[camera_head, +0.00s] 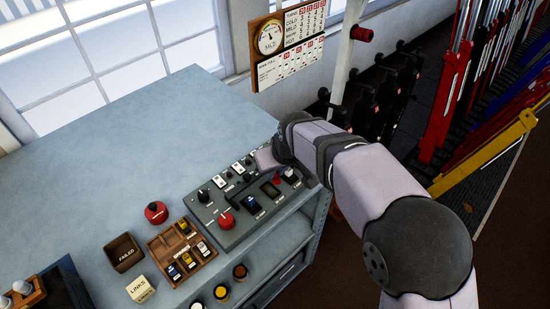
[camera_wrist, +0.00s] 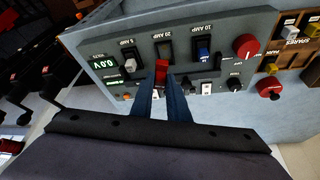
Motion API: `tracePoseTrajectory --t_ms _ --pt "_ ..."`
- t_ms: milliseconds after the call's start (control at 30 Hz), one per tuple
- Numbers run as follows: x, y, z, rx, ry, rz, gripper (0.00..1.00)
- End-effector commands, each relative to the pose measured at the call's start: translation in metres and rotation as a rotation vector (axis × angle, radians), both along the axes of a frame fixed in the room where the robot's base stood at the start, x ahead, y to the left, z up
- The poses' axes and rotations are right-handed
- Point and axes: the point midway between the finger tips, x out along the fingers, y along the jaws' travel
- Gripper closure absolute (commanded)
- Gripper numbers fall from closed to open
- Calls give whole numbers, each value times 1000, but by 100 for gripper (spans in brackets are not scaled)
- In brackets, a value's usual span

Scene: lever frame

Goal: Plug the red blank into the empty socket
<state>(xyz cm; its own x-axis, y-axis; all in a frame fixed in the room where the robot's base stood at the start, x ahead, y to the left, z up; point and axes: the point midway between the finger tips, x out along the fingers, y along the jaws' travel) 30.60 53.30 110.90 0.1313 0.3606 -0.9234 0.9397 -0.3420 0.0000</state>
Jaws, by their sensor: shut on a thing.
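The red blank (camera_wrist: 162,70) is held between the fingertips of my gripper (camera_wrist: 163,84) in the wrist view. In the head view the red blank (camera_head: 277,178) shows over the grey panel (camera_head: 232,228), near the empty socket (camera_head: 270,189). In the wrist view the empty socket (camera_wrist: 165,49), labelled 20 AMP, is a dark opening just above the red blank. The blank looks outside the opening; its exact height over the panel is unclear. A blue fuse (camera_wrist: 203,48) sits in the 10 AMP socket and a pale one (camera_wrist: 130,65) in the 5 AMP socket.
A red knob (camera_head: 226,220) and black knobs (camera_head: 203,196) stand on the panel. A wooden tray of fuses (camera_head: 165,244), a FAILED box (camera_head: 123,253) and a red button (camera_head: 155,212) are to its left. The back of the bench (camera_head: 150,140) is clear.

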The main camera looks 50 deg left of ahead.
Motion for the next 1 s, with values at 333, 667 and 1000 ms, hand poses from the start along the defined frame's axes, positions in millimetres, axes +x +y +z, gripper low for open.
tracePoseTrajectory --t_ms 333,667,1000 --pt "-1 13 -2 0 1 269 100" --pt "-1 14 -1 0 1 349 100" --pt "-1 14 -11 -1 1 348 100"
